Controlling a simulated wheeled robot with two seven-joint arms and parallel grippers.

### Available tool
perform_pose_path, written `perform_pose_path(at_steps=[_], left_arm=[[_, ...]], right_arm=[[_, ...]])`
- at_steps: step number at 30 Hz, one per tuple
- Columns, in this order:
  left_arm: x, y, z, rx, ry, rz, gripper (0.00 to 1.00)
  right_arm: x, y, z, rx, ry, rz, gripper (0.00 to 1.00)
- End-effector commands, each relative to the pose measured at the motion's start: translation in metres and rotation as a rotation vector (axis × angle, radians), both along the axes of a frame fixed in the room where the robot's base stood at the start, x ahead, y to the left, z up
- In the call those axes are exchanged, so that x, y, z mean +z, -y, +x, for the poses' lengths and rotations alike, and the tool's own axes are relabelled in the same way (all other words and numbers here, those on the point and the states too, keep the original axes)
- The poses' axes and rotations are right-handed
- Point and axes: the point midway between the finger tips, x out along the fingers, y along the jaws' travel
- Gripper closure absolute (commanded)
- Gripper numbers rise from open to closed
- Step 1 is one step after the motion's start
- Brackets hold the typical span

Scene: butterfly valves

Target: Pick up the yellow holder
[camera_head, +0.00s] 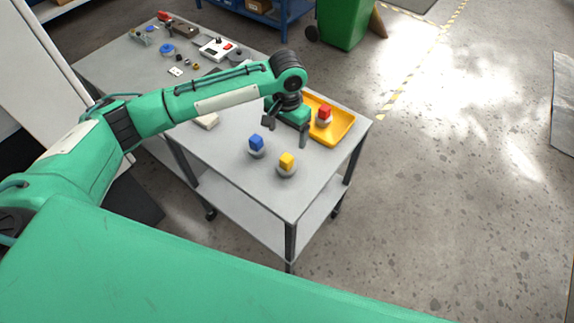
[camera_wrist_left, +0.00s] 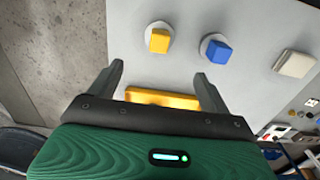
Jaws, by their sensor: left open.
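The yellow holder (camera_head: 286,160), a yellow block on a round grey base, stands upright near the front corner of the grey table. In the left wrist view the yellow holder (camera_wrist_left: 159,41) shows beyond my fingertips, roughly in line with the gap between them. My left gripper (camera_head: 287,132) is open and empty, pointing down above the table beside the yellow tray, farther back than the holder. It also shows in the left wrist view (camera_wrist_left: 160,72) with its fingers spread. My right gripper is not in view.
A blue holder (camera_head: 256,146) stands close to the left of the yellow one. A yellow tray (camera_head: 342,130) holds a red holder (camera_head: 324,116). A pale block (camera_head: 207,120) lies left, and several parts lie at the far end. The table corner in front is clear.

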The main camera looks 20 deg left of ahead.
Motion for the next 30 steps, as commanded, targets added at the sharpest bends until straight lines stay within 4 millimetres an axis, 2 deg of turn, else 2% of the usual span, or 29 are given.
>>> perform_pose_path(at_steps=[12,20,24,30], left_arm=[[-0.071,0.0,-0.001,0.0,-0.003,0.001,0.19],[-0.088,0.0,-0.003,-0.001,-0.002,0.002,0.19],[-0.106,0.0,-0.007,-0.001,-0.003,0.001,0.19],[-0.13,0.0,-0.007,-0.002,-0.001,0.0,0.19]], right_arm=[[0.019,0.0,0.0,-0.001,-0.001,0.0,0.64],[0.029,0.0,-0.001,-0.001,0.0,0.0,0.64],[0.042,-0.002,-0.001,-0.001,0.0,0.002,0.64],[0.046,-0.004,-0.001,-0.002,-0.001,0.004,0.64]])
